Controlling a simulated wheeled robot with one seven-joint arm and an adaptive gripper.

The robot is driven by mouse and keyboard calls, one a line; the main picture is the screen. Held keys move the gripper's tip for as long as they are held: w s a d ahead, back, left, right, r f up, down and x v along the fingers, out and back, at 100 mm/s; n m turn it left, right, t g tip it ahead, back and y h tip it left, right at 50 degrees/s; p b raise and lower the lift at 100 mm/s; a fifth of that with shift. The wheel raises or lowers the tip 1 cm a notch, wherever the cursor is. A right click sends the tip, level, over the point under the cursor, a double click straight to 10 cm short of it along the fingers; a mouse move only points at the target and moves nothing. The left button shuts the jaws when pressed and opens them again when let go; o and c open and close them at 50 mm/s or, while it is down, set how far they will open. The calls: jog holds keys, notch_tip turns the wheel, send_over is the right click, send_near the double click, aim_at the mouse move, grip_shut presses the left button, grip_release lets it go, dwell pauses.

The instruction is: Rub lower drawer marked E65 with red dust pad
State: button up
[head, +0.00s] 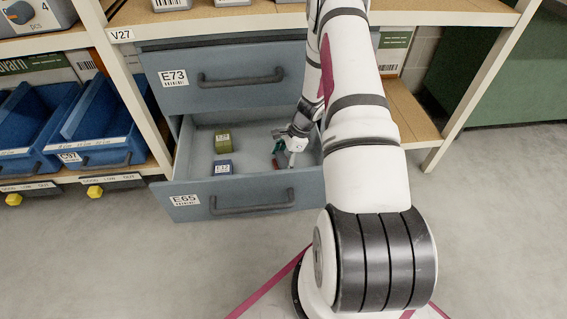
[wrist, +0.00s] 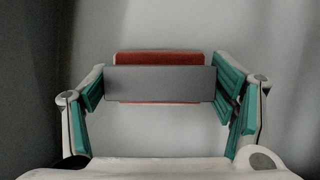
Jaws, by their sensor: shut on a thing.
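The lower drawer marked E65 (head: 241,201) is pulled open below the closed drawer E73 (head: 199,78). My gripper (head: 283,155) reaches down inside the open drawer at its right side. In the wrist view my gripper (wrist: 160,90) is shut on the grey block of the red dust pad (wrist: 160,58), with one green-lined finger at each end. The red part shows above and below the grey block, against the pale drawer floor. In the head view only a small red bit of the pad (head: 290,165) shows beneath the gripper. Whether the pad touches the floor I cannot tell.
Blue bins (head: 100,130) sit on the shelf at left. A rack post (head: 130,90) rises beside the drawers. The floor in front is clear.

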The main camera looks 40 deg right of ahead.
jog(key=shift+s+d+r, duration=0.1)
jog(key=shift+s+d, duration=0.35)
jog(key=shift+d, duration=0.3)
jog(key=shift+s+d, duration=0.45)
jog(key=shift+d, duration=0.3)
jog(key=shift+s+d, duration=0.1)
jog(key=shift+w+a+f, duration=0.1)
jog(key=shift+w+a, duration=0.4)
jog(key=shift+a, duration=0.3)
jog(key=shift+w+a+f, duration=0.1)
jog(key=shift+w+a, duration=0.4)
jog(key=shift+a, duration=0.25)
jog(key=shift+r+p, duration=1.8)
jog(key=shift+r, duration=1.25)
jog(key=shift+r+p, duration=1)
jog(key=shift+r, duration=0.55)
